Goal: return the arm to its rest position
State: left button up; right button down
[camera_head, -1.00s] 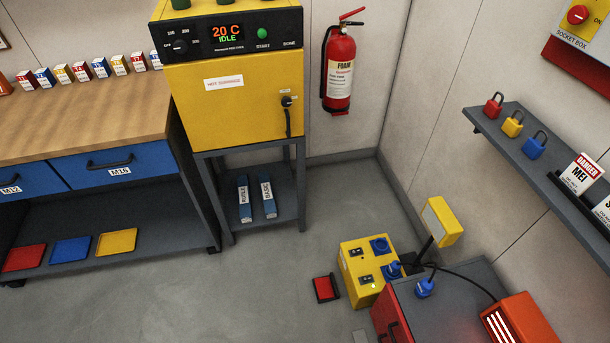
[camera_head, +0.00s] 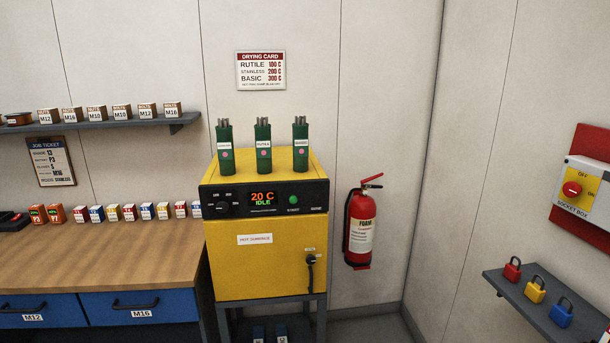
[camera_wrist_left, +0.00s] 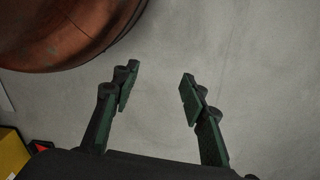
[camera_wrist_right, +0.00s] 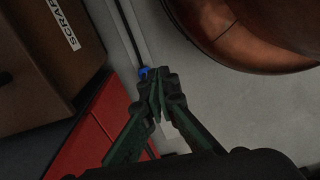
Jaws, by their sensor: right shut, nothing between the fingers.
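My left gripper (camera_wrist_left: 158,90) shows in the left wrist view with its two fingers wide apart and nothing between them. My right gripper (camera_wrist_right: 158,85) shows in the right wrist view with its fingertips together and nothing held. Neither arm shows in the head view. Both grippers hang over grey floor. A round copper-brown surface (camera_wrist_left: 55,30) is at the upper left of the left wrist view, and a similar one (camera_wrist_right: 250,40) is at the upper right of the right wrist view.
A yellow oven (camera_head: 265,260) carries three green canisters (camera_head: 263,152). A wooden workbench (camera_head: 100,258) stands left of it. A fire extinguisher (camera_head: 360,228) hangs on the wall. A shelf with padlocks (camera_head: 536,290) is at right. A red cabinet (camera_wrist_right: 90,140) and a box marked SCRAP (camera_wrist_right: 45,60) are near my right gripper.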

pick_arm(q)
jog(key=s+a+f+p, duration=0.1)
jog(key=s+f+p, duration=0.1)
jog(key=s+p, duration=0.5)
jog(key=s+a+f+p, duration=0.2)
jog(key=s+p, duration=0.5)
jog(key=s, duration=0.1)
jog(key=shift+s+a+f+m+y, duration=0.15)
jog(key=shift+a+f+m+y, duration=0.15)
jog(key=shift+f, duration=0.1)
pick_arm(e)
jog(key=s+d+f, duration=0.2)
jog(key=s+d, duration=0.1)
jog(key=s, duration=0.4)
jog(key=s+d+f, duration=0.2)
jog(key=s+d, duration=0.1)
jog(key=s, duration=0.5)
jog(key=shift+s+d+f+h, duration=0.15)
jog(key=shift+d+f+h, duration=0.15)
jog(key=shift+f, duration=0.1)
